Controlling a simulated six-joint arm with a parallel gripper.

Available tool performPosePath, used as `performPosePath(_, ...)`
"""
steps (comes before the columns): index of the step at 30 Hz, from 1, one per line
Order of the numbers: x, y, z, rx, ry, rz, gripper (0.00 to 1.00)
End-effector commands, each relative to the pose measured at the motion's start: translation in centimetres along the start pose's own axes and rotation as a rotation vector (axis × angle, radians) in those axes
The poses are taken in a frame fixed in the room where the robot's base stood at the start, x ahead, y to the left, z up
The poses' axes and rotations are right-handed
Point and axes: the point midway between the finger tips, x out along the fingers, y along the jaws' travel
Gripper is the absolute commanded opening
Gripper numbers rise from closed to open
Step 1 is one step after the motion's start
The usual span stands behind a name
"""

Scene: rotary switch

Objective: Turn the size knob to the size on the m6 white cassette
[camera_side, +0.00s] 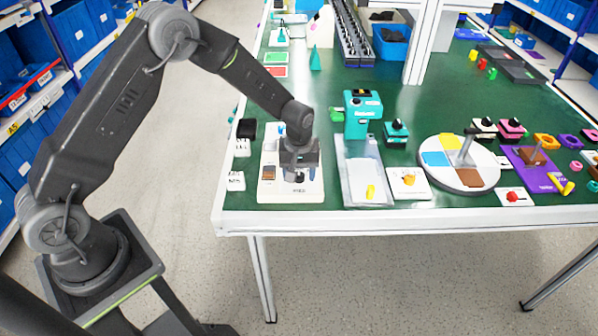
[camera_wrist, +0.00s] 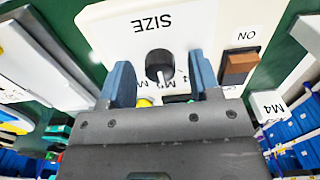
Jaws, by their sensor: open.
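The size knob (camera_wrist: 159,66) is a dark round knob with a pale pointer, on a white panel (camera_wrist: 112,35) marked SIZE, upside down in the wrist view. Several M-size marks beside it are partly hidden, so the pointed size is unclear. My gripper (camera_wrist: 161,73) is open, its blue fingers either side of the knob with gaps showing. In the side view my gripper (camera_side: 300,170) is low over the panel (camera_side: 268,194) and hides most of the knob. A white block (camera_wrist: 271,106) reads M4. I cannot make out an M6 cassette.
A brown rocker switch (camera_wrist: 239,66) marked ON sits beside the knob; it also shows in the side view (camera_side: 269,172). White labelled blocks (camera_side: 236,181) line the table's left edge. A clear tray (camera_side: 361,181) stands right of the panel. A teal machine (camera_side: 362,115) stands behind the tray.

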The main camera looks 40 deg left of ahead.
Motion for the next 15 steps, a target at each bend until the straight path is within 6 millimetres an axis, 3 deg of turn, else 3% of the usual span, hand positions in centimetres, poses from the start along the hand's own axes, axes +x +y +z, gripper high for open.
performPosePath(5, -0.01, 0.01, -0.01, 0.0, 0.0, 0.0, 0.57)
performPosePath(15, -0.03, 0.01, -0.01, 0.0, 0.0, 0.0, 0.24)
